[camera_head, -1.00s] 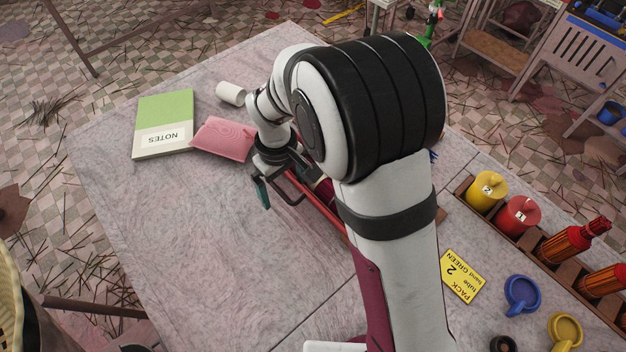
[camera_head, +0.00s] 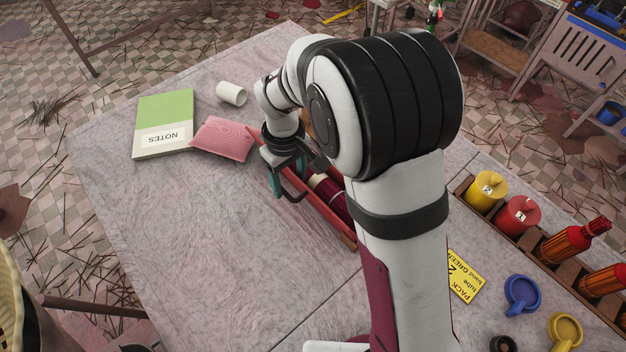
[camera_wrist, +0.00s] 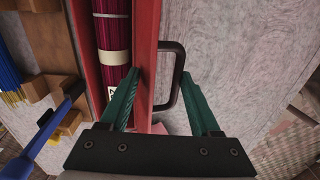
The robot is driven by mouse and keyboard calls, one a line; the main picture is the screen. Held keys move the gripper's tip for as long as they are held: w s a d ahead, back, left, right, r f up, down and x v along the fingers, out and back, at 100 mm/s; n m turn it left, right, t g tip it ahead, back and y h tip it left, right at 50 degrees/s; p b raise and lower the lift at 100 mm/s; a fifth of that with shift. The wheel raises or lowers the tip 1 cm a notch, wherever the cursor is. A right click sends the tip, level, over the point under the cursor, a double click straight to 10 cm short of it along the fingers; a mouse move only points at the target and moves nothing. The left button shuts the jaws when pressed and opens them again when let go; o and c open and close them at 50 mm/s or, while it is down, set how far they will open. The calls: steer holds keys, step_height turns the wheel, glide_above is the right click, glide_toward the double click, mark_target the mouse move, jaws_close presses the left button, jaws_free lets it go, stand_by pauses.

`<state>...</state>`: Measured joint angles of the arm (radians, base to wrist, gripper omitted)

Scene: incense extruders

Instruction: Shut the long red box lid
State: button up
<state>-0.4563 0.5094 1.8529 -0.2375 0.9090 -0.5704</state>
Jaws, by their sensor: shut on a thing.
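The long red box (camera_head: 335,229) stands open under my arm, with a dark red bundle in a pale band (camera_wrist: 112,30) inside it. A red panel (camera_wrist: 147,45), which looks like its lid, stands along the box's left side in the head view, raised beside the bundle. A dark U-shaped handle (camera_wrist: 178,70) sticks out from this panel. My gripper (camera_head: 283,183) has its two green fingers on either side of the handle and is shut on it; the fingers also show in the wrist view (camera_wrist: 163,78). My arm hides part of the box.
A pink pouch (camera_head: 223,139) and a green notes book (camera_head: 165,122) lie near the box's far end, with a white cylinder (camera_head: 231,93) behind. A rack (camera_head: 498,226) with yellow and red containers and a yellow card (camera_head: 459,277) are at right.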

steer(key=shift+w+d+r, duration=0.3)
steer(key=shift+w+d, duration=0.1)
steer(key=shift+w, duration=0.15)
steer(key=shift+c, duration=0.4)
steer(key=shift+w+d+r, duration=0.15)
steer(key=shift+w+d, duration=0.45)
steer(key=shift+d, duration=0.15)
steer(key=shift+o, duration=0.3)
steer(key=shift+w+d, duration=0.6)
